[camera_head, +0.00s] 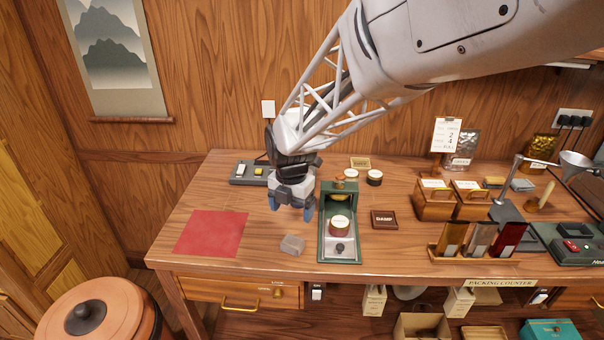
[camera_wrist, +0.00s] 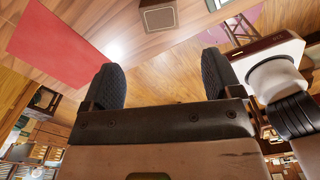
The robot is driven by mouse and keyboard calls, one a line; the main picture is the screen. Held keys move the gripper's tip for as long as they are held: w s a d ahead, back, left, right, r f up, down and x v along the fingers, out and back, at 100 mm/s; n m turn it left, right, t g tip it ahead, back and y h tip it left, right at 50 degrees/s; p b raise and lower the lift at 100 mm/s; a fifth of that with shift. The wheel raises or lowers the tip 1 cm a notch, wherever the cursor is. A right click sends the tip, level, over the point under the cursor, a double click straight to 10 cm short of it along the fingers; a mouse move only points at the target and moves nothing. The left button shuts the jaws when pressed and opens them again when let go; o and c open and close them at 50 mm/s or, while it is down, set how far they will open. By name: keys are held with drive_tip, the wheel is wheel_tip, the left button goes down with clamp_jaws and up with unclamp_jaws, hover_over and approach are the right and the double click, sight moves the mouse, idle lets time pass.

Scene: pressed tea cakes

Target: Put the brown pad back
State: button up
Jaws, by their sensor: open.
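My gripper (camera_head: 292,208) is open and hangs above the counter, between the red mat and the green press. Nothing shows between its dark fingers in the wrist view (camera_wrist: 160,72). A brown, flat, dark-rimmed piece marked DAMP (camera_head: 384,220) lies right of the press. A small tan-brown block (camera_head: 494,182) lies at the back right, beside a blue-grey one (camera_head: 522,185). I cannot tell which of these is the brown pad. A grey-brown block (camera_head: 293,244) lies near the front edge, below my gripper; it also shows in the wrist view (camera_wrist: 159,17).
The red mat (camera_head: 211,233) lies left, with bare wood around it. The green press (camera_head: 325,225) holds a round tin (camera_head: 339,226). Wooden boxes (camera_head: 435,204), a sample rack (camera_head: 477,240) and a metal lamp-like arm (camera_head: 515,180) crowd the right.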

idle(0.3)
drive_tip(key=s+d+r+m+t, duration=0.1)
drive_tip(key=s+d+r+m, duration=0.4)
drive_tip(key=d+m, duration=0.3)
drive_tip(key=s+d+r+m, duration=0.4)
drive_tip(key=s+d+m, duration=0.2)
drive_tip(key=d+m, duration=0.15)
drive_tip(key=s+d+r+m+t, duration=0.1)
drive_tip(key=s+d+r+m, duration=0.1)
drive_tip(key=s+d+m, duration=0.8)
drive_tip(key=s+m, duration=0.5)
drive_tip(key=m, duration=0.1)
drive_tip(key=shift+t, duration=0.3)
